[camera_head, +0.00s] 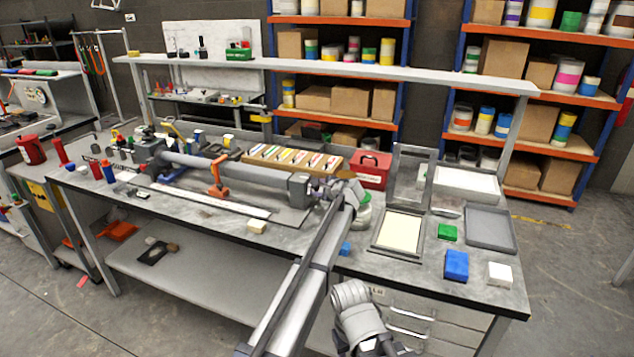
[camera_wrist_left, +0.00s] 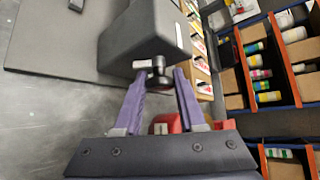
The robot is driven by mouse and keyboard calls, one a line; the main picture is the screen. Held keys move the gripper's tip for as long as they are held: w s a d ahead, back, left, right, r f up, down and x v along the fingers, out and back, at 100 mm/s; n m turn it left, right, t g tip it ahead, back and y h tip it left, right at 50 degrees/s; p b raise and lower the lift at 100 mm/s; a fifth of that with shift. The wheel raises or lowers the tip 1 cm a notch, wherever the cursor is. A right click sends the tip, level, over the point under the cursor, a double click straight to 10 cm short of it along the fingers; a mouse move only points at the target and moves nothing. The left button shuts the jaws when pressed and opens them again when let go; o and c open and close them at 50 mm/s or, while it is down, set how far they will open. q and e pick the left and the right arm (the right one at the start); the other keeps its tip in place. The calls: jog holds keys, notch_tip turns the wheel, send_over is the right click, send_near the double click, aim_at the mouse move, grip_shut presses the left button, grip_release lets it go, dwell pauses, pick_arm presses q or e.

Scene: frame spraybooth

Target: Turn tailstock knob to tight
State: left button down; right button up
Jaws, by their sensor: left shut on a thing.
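The tailstock (camera_head: 298,186) is a grey block at the right end of a long lathe-like machine on the bench. In the left wrist view the tailstock block (camera_wrist_left: 150,38) fills the upper middle. Its dark round knob (camera_wrist_left: 160,79) sticks out toward my left gripper (camera_wrist_left: 161,84). The two purple fingers stand on either side of the knob and are shut on it. In the head view my left gripper (camera_head: 326,188) is at the tailstock's right side and the knob is hidden. My right gripper (camera_head: 384,346) is low at the bottom edge, its jaws unclear.
A box of colourful packs (camera_head: 292,158) is behind the machine. A framed panel (camera_head: 398,231), a grey tray (camera_head: 490,229), a green block (camera_head: 447,232) and a blue block (camera_head: 456,264) occupy the bench's right side.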

pick_arm(q)
jog(key=shift+m+g+p, duration=0.7)
jog(key=shift+g+p, duration=0.4)
pick_arm(e)
jog(key=shift+r, duration=1.5)
pick_arm(q)
jog(key=shift+s, duration=0.1)
jog(key=c, duration=0.5)
grip_release()
